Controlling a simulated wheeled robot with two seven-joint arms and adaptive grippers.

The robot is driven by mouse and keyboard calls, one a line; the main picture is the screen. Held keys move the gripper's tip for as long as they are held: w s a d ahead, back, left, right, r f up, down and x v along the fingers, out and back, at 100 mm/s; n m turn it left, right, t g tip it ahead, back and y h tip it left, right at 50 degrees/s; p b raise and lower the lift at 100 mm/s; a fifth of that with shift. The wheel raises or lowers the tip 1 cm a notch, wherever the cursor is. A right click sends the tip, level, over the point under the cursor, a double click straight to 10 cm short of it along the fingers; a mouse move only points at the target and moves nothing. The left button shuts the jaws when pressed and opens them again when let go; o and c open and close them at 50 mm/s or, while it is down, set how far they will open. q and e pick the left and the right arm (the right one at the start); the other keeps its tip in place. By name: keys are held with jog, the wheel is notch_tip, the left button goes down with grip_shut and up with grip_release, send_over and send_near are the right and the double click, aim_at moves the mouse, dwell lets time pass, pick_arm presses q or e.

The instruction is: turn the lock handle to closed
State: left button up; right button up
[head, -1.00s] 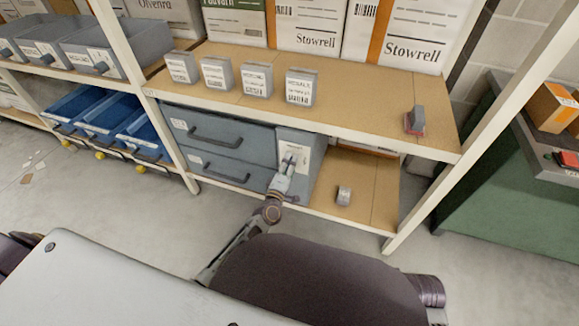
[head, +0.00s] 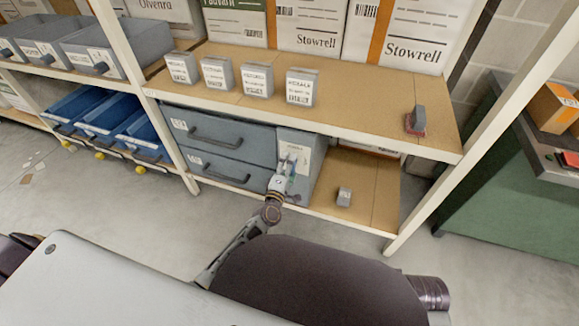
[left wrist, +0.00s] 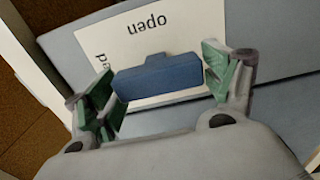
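The lock handle (left wrist: 158,79) is a blue bar in front of a white label (left wrist: 135,38) on the grey cabinet side. The label's word "open" appears upside down in the left wrist view; a second word is mostly hidden by my finger and the handle. My left gripper (left wrist: 161,92) is open, with one green-padded finger at each end of the bar; whether the pads touch it I cannot tell. In the head view my left gripper (head: 287,168) is at the right panel of the grey-blue drawer cabinet (head: 303,158), covering the handle. My right gripper is out of view.
The shelf board (head: 365,115) lies above the cabinet, with several small grey boxes on it. A small grey object (head: 344,196) sits on the lower shelf to the right. A rack post (head: 470,135) stands farther right. Blue bins (head: 110,118) are at left.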

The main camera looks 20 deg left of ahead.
pick_arm(q)
jog(key=shift+s, duration=0.1)
dwell(0.4)
jog(key=shift+s+a, duration=0.15)
jog(key=shift+s, duration=5.75)
